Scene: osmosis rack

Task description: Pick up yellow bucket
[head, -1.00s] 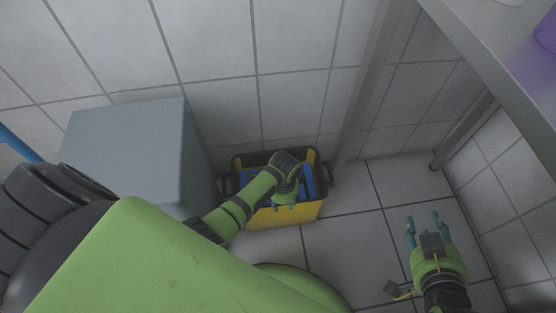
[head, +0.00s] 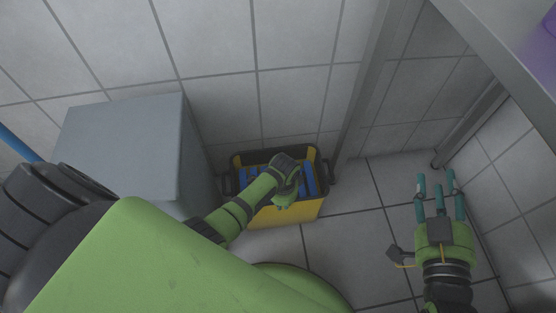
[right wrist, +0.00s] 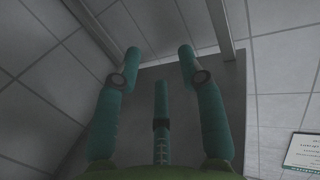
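The yellow bucket (head: 310,209) is a yellow box with a black rim and black side handles. It stands on the floor by the wall, with blue items (head: 309,182) inside. My left gripper (head: 285,200) is over the bucket's front part and covers some of it. Its fingers are mostly hidden, so I cannot tell whether it holds anything. My right gripper (head: 438,188) is open and empty, to the right of the bucket and apart from it. Its spread teal fingers also show in the right wrist view (right wrist: 160,75).
A grey box-shaped block (head: 125,150) stands left of the bucket. A grey rack post (head: 372,85) rises just right of it, and a shelf (head: 500,70) overhangs the upper right. Tiled floor (head: 360,235) is clear between the bucket and my right gripper.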

